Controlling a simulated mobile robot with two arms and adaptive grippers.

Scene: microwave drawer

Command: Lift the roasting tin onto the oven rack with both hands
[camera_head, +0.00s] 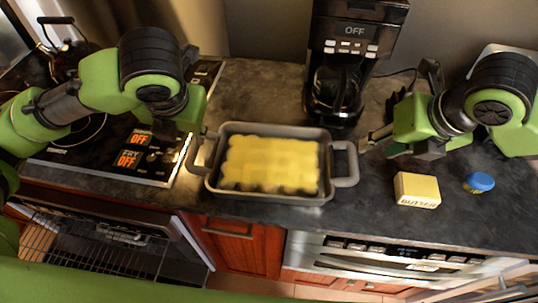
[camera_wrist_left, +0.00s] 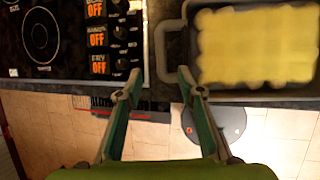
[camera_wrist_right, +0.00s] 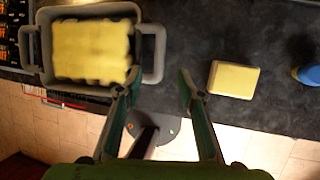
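The grey roasting tin (camera_head: 275,203) sits on the dark counter, filled with a yellow, lumpy food (camera_head: 270,165). It has a loop handle at each end. My left gripper (camera_head: 188,142) is open above the left handle; in the left wrist view (camera_wrist_left: 160,76) that handle (camera_wrist_left: 160,52) lies just beyond and between the fingertips. My right gripper (camera_head: 370,142) is open by the right handle (camera_head: 347,163); in the right wrist view (camera_wrist_right: 159,76) the handle lies just beyond the fingertips, nearer the left finger. The oven rack (camera_head: 85,255) shows at lower left, in front of the open oven.
A coffee maker (camera_head: 345,60) stands behind the tin. A butter block (camera_head: 417,188) and a blue-topped item (camera_head: 479,182) are on the counter at right. A cooktop (camera_head: 130,150) with a kettle (camera_head: 70,55) is at left. A steel appliance front (camera_head: 390,262) is below the counter.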

